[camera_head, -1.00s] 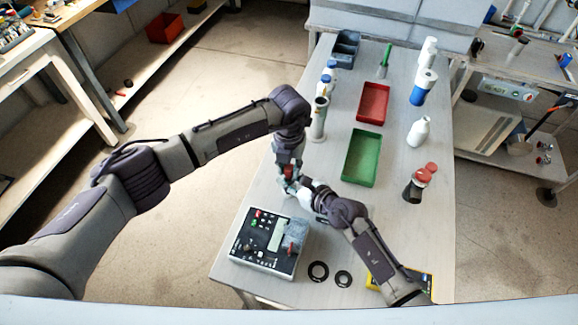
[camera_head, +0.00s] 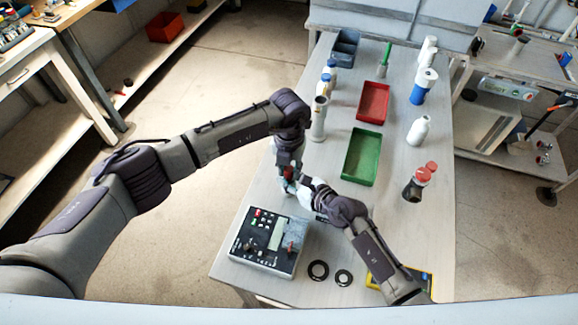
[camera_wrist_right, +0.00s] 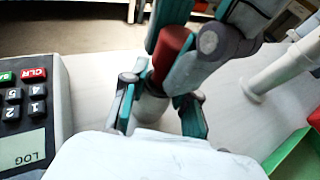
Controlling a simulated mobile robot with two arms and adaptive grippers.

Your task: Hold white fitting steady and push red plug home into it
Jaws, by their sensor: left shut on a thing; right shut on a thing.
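The red plug (camera_wrist_right: 172,50) is in my left gripper (camera_wrist_right: 180,48), whose teal fingers come from the top in the right wrist view. In the head view the red plug (camera_head: 288,173) shows at the tip of my left gripper (camera_head: 287,177). The white fitting (camera_wrist_right: 150,106) is between the fingers of my right gripper (camera_wrist_right: 158,108). The plug's lower end is lined up above the fitting and appears to meet its top. The fingers partly hide the joint, so I cannot tell how deep the plug sits. In the head view my right gripper (camera_head: 302,189) is close beside the left one.
A keypad device (camera_head: 268,240) stands just in front of the grippers, with two dark rings (camera_head: 318,270) beside it. A green tray (camera_head: 361,157) and a red tray (camera_head: 373,102) lie behind to the right. A pale cylinder (camera_head: 319,119) stands behind the grippers.

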